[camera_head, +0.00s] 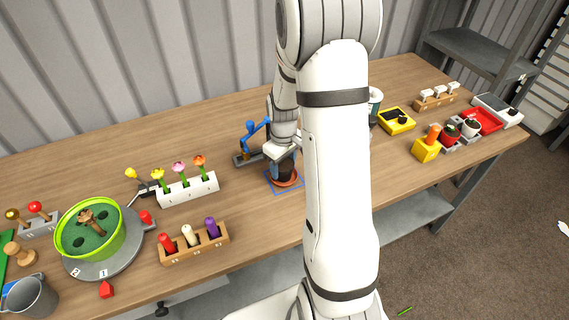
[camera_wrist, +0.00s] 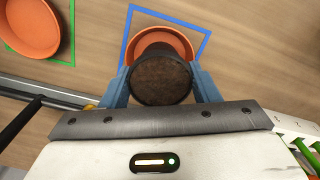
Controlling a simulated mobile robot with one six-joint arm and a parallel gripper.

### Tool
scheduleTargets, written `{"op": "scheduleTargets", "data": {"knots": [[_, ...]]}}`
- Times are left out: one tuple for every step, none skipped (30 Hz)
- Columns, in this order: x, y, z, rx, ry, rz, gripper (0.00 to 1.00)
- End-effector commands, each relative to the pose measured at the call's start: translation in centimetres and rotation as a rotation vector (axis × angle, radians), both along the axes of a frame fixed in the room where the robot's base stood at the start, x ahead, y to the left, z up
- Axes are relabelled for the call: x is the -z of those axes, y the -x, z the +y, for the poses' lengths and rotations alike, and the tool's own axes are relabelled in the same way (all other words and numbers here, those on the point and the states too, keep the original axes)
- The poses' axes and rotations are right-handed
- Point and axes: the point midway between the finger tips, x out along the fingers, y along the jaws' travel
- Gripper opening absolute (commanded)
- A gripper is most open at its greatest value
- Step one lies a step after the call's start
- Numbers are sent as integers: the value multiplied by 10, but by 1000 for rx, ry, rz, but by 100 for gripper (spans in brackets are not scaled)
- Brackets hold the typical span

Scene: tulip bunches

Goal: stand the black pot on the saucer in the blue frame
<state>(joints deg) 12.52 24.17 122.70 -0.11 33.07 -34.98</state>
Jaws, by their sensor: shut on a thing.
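The black pot (camera_wrist: 160,82), filled with brown soil, is held between the two blue fingers of my gripper (camera_wrist: 161,76) in the wrist view. In the head view the pot (camera_head: 286,174) shows just below my gripper (camera_head: 284,158), looking upright. The orange saucer (camera_wrist: 163,36) lies inside the blue frame (camera_wrist: 127,35), partly hidden behind the pot. In the head view the saucer (camera_head: 293,183) and the blue frame (camera_head: 272,190) show under the pot. The pot overlaps the saucer; I cannot tell whether it touches it.
Another orange saucer (camera_wrist: 32,24) in a green frame (camera_wrist: 66,62) lies to the left in the wrist view. A white flower rack (camera_head: 188,190), a wooden peg block (camera_head: 195,246) and a green round tub (camera_head: 90,255) stand left. A yellow box (camera_head: 397,121) stands right.

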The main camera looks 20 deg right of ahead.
Motion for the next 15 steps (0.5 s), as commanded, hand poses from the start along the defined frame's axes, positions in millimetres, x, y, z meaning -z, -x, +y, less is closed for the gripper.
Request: {"op": "scheduleTargets", "data": {"knots": [[1, 0, 0, 0, 0, 0, 31], [2, 0, 0, 1, 0, 0, 31], [4, 0, 0, 1, 0, 0, 31], [5, 0, 0, 1, 0, 0, 31], [4, 0, 0, 1, 0, 0, 57], [3, 0, 0, 1, 0, 0, 60], [3, 0, 0, 1, 0, 0, 63], [3, 0, 0, 1, 0, 0, 65], [3, 0, 0, 1, 0, 0, 68], [3, 0, 0, 1, 0, 0, 71], [3, 0, 0, 1, 0, 0, 73], [3, 0, -1, 1, 0, 0, 77], [3, 0, -1, 1, 0, 0, 77], [3, 0, -1, 1, 0, 0, 77], [3, 0, -1, 2, 0, 0, 77]]}}
